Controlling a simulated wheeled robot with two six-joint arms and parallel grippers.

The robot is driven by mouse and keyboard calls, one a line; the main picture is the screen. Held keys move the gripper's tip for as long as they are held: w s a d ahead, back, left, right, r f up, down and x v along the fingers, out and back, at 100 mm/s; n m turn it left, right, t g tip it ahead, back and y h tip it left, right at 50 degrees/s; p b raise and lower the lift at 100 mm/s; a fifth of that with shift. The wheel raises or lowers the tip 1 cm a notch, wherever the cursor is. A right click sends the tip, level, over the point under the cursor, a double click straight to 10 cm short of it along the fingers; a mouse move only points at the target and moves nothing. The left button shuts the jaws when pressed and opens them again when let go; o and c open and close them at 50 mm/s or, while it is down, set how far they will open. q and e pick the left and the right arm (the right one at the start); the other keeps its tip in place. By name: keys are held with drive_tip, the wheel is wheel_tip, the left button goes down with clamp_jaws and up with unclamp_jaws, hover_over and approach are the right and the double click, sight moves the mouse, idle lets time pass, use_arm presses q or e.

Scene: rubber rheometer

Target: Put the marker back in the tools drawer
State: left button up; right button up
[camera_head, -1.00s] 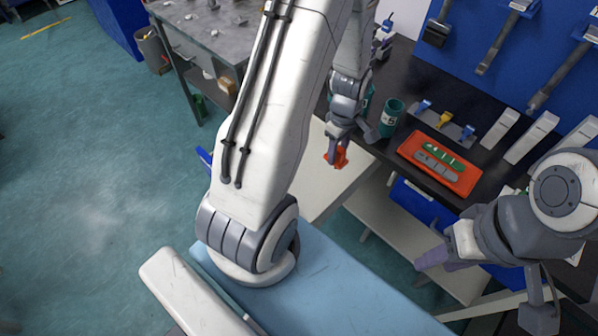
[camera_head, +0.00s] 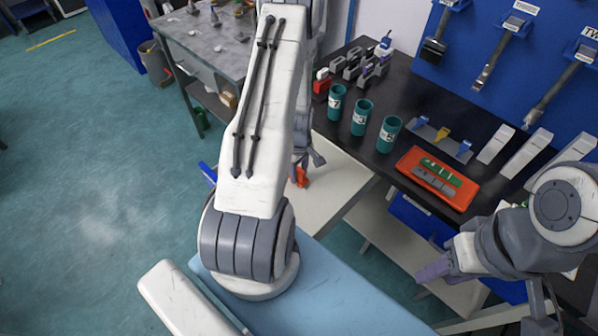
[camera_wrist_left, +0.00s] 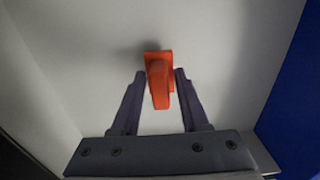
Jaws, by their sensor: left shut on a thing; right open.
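My left gripper (camera_head: 300,174) is shut on a small orange thing, taken to be the marker (camera_head: 301,178). In the left wrist view the marker (camera_wrist_left: 159,78) sits between the two fingers (camera_wrist_left: 158,90), above a pale flat surface. That surface (camera_head: 338,193) looks like the inside of an open drawer, with a blue piece (camera_head: 208,172) at its left end. My left arm hides much of it. I cannot tell whether the marker touches it. My right gripper (camera_head: 432,268) is open and empty, at the right by the bench front.
The black bench top holds teal numbered cups (camera_head: 361,116), an orange tray (camera_head: 434,178) with green and grey pieces, and a rack (camera_head: 440,138). Tools hang on the blue board (camera_head: 480,50). A blue drawer front (camera_head: 412,212) lies below the bench top. A grey table (camera_head: 205,50) stands behind.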

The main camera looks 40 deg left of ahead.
use_arm(q)
drive_tip(key=shift+f, duration=0.25)
drive_tip(key=shift+f, duration=0.2)
drive_tip(key=o, duration=1)
drive_tip(key=shift+o, duration=0.2)
drive_tip(key=shift+r, duration=0.1)
